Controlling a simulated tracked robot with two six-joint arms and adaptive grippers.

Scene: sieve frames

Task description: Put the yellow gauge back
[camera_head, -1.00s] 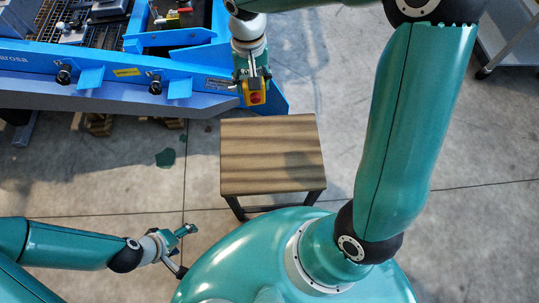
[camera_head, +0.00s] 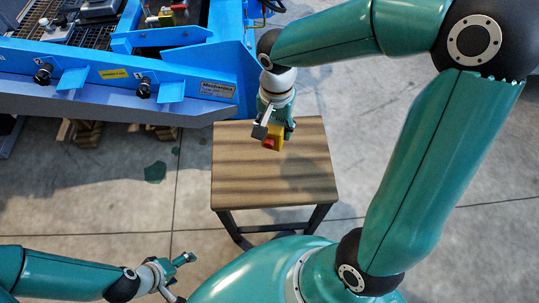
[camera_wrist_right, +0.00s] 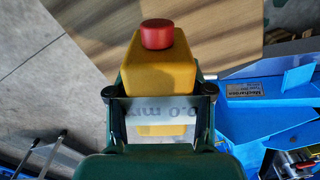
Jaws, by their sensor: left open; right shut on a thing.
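The yellow gauge (camera_head: 279,138) is a yellow block with a red round knob. My right gripper (camera_head: 275,127) is shut on it and holds it over the back part of the wooden-topped stool (camera_head: 240,180). In the right wrist view the gauge (camera_wrist_right: 160,72) sits between the fingers, its red knob pointing away from the palm, with a panel reading "0.0 mm" facing the camera. I cannot tell the exact gap between gauge and stool top. My left gripper (camera_head: 182,276) is open and empty, low at the left near my base.
A blue machine (camera_head: 110,92) with sieve decks fills the upper left, close to my right gripper. A small red and yellow item (camera_head: 179,8) lies on it. The stool top looks clear. Concrete floor (camera_head: 110,190) is open left of the stool.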

